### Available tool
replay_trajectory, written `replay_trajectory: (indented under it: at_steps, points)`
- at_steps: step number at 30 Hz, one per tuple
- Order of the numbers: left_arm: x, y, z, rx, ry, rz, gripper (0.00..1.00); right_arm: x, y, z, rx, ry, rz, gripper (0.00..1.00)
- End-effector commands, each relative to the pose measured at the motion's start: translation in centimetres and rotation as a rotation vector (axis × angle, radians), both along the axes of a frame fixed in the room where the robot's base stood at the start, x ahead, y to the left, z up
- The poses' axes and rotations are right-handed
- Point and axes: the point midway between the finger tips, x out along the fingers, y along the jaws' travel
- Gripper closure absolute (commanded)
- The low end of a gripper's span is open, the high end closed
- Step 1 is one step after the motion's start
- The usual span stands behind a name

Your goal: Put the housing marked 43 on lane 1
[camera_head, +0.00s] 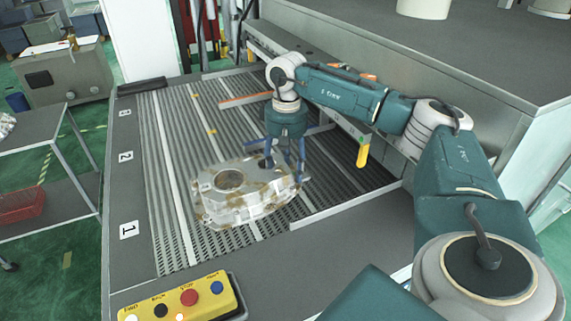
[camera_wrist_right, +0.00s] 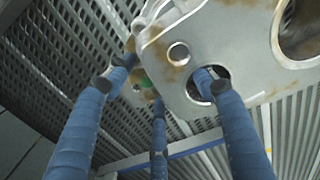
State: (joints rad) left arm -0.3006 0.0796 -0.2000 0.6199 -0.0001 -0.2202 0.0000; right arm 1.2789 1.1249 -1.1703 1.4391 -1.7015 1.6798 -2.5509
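A grey metal housing with brown stains and a round opening (camera_head: 246,192) is over the roller lanes, towards the end with the label 1 (camera_head: 128,231). I cannot read a number on it. My right gripper (camera_head: 284,168) is at the housing's right end, its blue fingers pointing down. In the right wrist view one finger goes into a hole in the housing (camera_wrist_right: 178,95) and the others are at its outer edge, so the gripper is shut on it. Whether the housing touches the rollers is hard to tell. My left gripper is not in view.
The roller table has lanes labelled 1, 2 (camera_head: 126,157) and 3, split by light rails. A yellow button box (camera_head: 180,300) stands at the front edge. A grey machine (camera_head: 450,70) borders the right. A side table (camera_head: 30,135) stands at left.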

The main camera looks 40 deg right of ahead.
Motion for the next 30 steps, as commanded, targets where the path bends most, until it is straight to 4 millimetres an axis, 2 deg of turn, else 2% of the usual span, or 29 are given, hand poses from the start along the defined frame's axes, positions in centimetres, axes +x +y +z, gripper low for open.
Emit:
replay_trajectory:
  at_steps: [5, 8, 16, 21, 24, 30]
  points:
    - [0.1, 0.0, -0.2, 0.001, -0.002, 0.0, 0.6, 0.1, 0.1, 0.4, 0.001, -0.003, 0.002, 0.45]
    - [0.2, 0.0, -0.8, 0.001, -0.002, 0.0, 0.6, 0.2, 0.1, 1.4, 0.001, -0.004, 0.002, 0.45]
    - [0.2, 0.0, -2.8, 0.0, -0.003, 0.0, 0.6, 0.1, 0.0, 7.1, 0.002, -0.006, 0.002, 0.45]
    - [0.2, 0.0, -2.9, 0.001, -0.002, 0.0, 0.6, 0.1, -0.1, 10.5, 0.001, -0.003, 0.001, 0.45]
    - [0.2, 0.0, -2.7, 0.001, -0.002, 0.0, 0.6, 0.0, -0.1, 11.5, 0.0, -0.002, 0.001, 0.45]
    - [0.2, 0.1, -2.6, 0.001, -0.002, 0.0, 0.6, 0.0, -0.1, 12.1, 0.0, 0.0, 0.001, 0.45]
